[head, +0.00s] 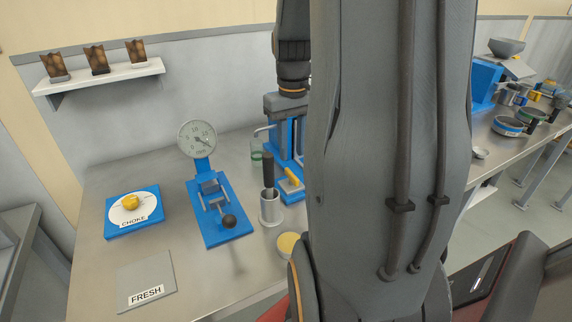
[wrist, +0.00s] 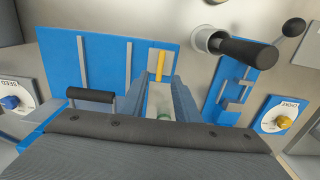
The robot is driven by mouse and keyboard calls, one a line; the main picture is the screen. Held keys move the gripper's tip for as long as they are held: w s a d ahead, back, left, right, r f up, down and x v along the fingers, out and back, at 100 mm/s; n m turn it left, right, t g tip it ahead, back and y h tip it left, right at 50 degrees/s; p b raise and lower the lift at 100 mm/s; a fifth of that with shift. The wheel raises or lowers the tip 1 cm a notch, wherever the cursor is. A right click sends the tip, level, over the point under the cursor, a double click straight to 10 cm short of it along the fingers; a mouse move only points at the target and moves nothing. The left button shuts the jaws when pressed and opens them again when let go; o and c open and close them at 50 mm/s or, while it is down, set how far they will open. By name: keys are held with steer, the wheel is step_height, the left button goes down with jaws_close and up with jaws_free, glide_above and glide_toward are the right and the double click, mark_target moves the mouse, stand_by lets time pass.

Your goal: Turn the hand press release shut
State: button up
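The hand press appears to be the blue stand (wrist: 95,55) with grey uprights and a black-handled bar (wrist: 90,95). Its release looks like the short yellow lever (wrist: 160,64), which also shows in the head view (head: 291,183) low at the front of the blue base. My gripper (wrist: 161,80) points down over it. Its two blue-grey fingers are apart, with a gap between them and nothing held. The yellow lever lines up with this gap in the wrist view; I cannot tell whether the fingertips touch it. My arm hides the press's right side in the head view.
A steel cup with a black-handled tool (head: 269,205) stands close left of the press. Left are a gauge device (head: 225,235), a CHOKE dial (head: 131,205) and a FRESH plate (head: 145,272). A greenish glass (head: 257,152) stands behind.

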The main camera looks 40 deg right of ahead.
mark_target(292, 173)
steer(key=shift+s+f+p, duration=0.1)
steer(key=shift+f+p, duration=0.5)
steer(key=shift+f, duration=2.95)
jaws_close()
